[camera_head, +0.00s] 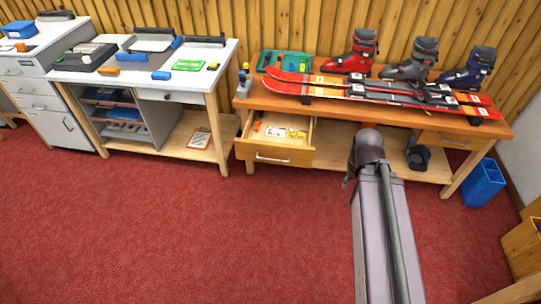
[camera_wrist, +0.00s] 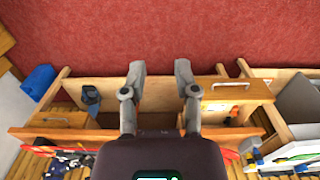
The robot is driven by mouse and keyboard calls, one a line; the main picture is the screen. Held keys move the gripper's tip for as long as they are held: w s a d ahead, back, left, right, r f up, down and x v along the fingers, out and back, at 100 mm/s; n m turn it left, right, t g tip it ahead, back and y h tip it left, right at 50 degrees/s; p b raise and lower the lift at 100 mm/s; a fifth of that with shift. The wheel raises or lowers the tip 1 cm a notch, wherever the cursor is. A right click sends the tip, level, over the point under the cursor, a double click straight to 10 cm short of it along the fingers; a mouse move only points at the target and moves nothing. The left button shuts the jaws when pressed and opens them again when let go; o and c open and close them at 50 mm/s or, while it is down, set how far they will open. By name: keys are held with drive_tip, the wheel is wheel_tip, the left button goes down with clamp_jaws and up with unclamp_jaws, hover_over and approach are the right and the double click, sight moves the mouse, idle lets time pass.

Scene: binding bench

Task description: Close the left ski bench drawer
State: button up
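The left ski bench drawer (camera_head: 272,156) is pulled out from the wooden bench (camera_head: 400,112) in the head view, with papers and small yellow and orange items inside. Its front has a metal bar handle. In the wrist view, which looks from the opposite way round, the drawer (camera_wrist: 234,88) is at the right with its handle near the top. My gripper (camera_wrist: 160,70) is open and empty, its two fingers apart. It is to the side of the drawer and not visibly touching it. In the head view my arm hides the gripper.
Red skis (camera_head: 400,96) and several ski boots (camera_head: 412,60) are on the bench top. The right bench drawer (camera_head: 440,140) looks shut. A blue bin (camera_head: 484,183) stands at the right. A white-topped workbench (camera_head: 140,78) stands left. The red floor (camera_head: 180,235) in front is clear.

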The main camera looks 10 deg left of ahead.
drive_tip(key=shift+w+f, duration=0.1)
drive_tip(key=shift+f, duration=0.1)
clamp_jaws()
drive_tip(key=w+a+f+n+t+h+b, duration=0.35)
drive_tip(key=w+f+n+b, duration=0.4)
drive_tip(key=b, duration=0.45)
drive_tip(key=w+a+f+n+t+h+b, duration=0.3)
drive_tip(key=w+a+f+n+t+b, duration=0.3)
drive_tip(key=w+f+b, duration=0.4)
drive_tip(key=w+a+f+n+t+y+b, duration=0.2)
drive_tip(key=a+f+n+t+y+b, duration=0.1)
drive_tip(key=a+n+b, duration=0.8)
drive_tip(key=w+a+f+n+t+y+b, duration=0.2)
drive_tip(key=a+f+n+t+b, duration=0.3)
drive_tip(key=a+n+b, duration=0.6)
drive_tip(key=shift+w+a+f+y+b, duration=0.2)
drive_tip(key=shift+a+y+b, duration=0.25)
drive_tip(key=shift+a, duration=1.95)
drive_tip(key=shift+t, duration=0.25)
